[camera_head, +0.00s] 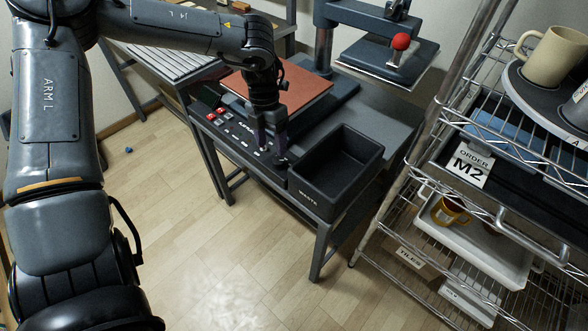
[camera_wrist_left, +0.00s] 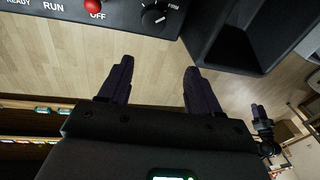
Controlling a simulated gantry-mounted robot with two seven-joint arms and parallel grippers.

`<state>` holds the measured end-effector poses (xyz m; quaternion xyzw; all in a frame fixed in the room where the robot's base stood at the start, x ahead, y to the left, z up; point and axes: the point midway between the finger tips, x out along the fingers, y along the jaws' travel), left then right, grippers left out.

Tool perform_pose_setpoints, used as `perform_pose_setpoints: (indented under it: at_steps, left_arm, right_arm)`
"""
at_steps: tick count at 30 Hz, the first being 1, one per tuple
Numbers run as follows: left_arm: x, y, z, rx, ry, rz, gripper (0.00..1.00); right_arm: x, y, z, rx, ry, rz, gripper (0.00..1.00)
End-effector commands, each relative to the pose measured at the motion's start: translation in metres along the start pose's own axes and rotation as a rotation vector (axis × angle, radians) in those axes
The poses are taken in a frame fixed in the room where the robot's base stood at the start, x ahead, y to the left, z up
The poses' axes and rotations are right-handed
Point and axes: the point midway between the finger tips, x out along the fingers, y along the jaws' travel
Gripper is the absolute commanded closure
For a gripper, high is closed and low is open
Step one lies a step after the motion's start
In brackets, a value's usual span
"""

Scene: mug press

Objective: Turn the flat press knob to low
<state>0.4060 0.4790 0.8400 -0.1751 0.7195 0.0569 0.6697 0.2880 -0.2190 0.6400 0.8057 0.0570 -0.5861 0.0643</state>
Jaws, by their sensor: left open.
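The black press knob (camera_wrist_left: 153,16) is at the top of the left wrist view, on the dark control panel (camera_wrist_left: 60,12). A "FIRM" label sits at its upper right; I cannot read its setting. In the head view the panel (camera_head: 232,128) runs along the bench front, and the knob is small and partly hidden by my fingers. My left gripper (camera_head: 271,143) is over the panel's right end. In the wrist view its two purple fingers (camera_wrist_left: 157,72) are apart and empty, below the knob, not touching it. Similar dark fingers (camera_wrist_left: 259,112), apparently my right gripper's, show small at the right.
A black waste bin (camera_head: 337,172) sits right of the panel. The press handle has a red ball (camera_head: 401,42). A wire rack with mugs (camera_head: 449,211) stands at right; open floor lies in front.

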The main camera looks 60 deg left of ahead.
Motion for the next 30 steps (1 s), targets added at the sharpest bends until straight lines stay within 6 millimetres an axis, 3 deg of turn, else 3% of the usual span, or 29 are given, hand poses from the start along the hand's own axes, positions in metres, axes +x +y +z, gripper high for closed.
perform_pose_setpoints:
  at_steps: [1, 6, 13, 30]
  left_arm:
    - [-0.001, 0.001, 0.008, 0.016, -0.027, 0.048, 0.37]
    - [-0.017, -0.002, 0.02, 0.052, -0.079, 0.145, 0.37]
    - [-0.011, -0.002, 0.023, 0.059, -0.092, 0.157, 0.37]
    - [0.07, 0.011, 0.031, 0.058, -0.092, 0.156, 0.37]
  right_arm:
    - [0.015, -0.001, 0.005, 0.0, 0.0, 0.0, 0.54]
    - [0.034, -0.001, 0.011, 0.0, 0.0, 0.0, 0.54]
    - [0.04, -0.002, 0.013, 0.004, 0.001, -0.003, 0.54]
    - [0.044, -0.003, 0.014, 0.006, 0.002, -0.004, 0.54]
